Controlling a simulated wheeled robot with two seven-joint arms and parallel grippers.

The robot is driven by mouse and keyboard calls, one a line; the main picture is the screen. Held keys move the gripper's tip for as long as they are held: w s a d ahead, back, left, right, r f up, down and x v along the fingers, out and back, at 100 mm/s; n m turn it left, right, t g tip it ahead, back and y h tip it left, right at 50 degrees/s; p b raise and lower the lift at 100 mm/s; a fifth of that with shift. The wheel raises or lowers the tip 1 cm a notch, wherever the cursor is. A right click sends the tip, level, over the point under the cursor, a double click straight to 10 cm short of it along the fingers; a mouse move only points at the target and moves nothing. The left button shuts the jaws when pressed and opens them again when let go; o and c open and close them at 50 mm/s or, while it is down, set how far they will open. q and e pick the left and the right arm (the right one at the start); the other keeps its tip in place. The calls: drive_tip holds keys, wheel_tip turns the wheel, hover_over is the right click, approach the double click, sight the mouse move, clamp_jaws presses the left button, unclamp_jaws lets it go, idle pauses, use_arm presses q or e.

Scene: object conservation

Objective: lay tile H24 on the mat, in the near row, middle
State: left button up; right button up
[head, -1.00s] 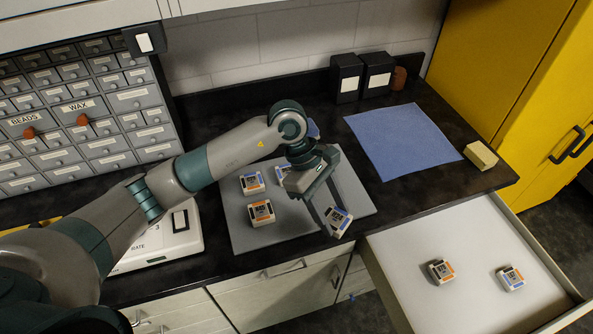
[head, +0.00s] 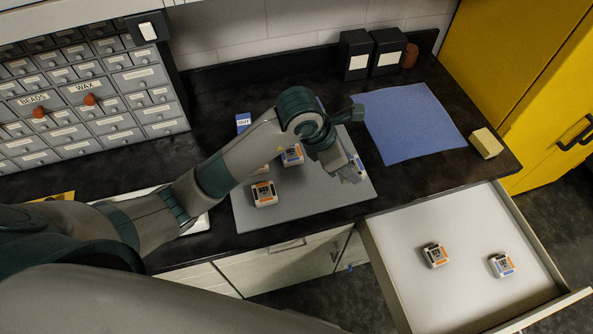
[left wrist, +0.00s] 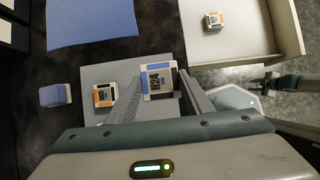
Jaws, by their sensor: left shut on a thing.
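In the head view a small part of tile H24 (head: 357,168) shows past my wrist, over the right part of the grey mat (head: 340,205). I cannot tell whether it touches the mat. Two other tiles lie on the mat in the head view, an orange-edged one (head: 263,194) and one partly behind my arm (head: 293,155). The left wrist view shows an orange-edged tile (left wrist: 105,95) beside the left finger.
An open drawer (head: 460,225) at the right holds an orange-edged tile (head: 435,255) and a blue-edged tile (head: 502,265). A blue cloth (head: 410,125) and a yellow block (head: 487,143) lie on the counter. Drawer cabinets (head: 90,90) stand at the left.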

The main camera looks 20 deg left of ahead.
use_arm(q)
drive_tip(key=a+f+b, duration=0.1)
drive_tip(key=a+f, duration=0.1)
drive_tip(key=a, duration=0.1)
drive_tip(key=s+a+f+b, duration=0.1)
drive_tip(key=a+f, duration=0.1)
drive_tip(key=a, duration=0.2)
drive_tip(key=a+f+b, duration=0.1)
drive_tip(key=a+f, duration=0.1)
drive_tip(key=a, duration=0.1)
drive_tip(key=shift+s+a+f+b, duration=0.3)
drive_tip(key=shift+f+b, duration=0.05)
drive_tip(key=shift+b, duration=0.05)
drive_tip(key=shift+a+f, duration=0.15)
drive_tip(key=shift+a, duration=0.35)
wheel_tip(320, 180, down, 4)
drive_tip(key=b, duration=0.2)
drive_tip(key=shift+b, duration=0.4)
drive_tip(key=o, duration=1.1)
drive_tip(key=shift+o, duration=0.2)
drive_tip(key=shift+s, duration=0.1)
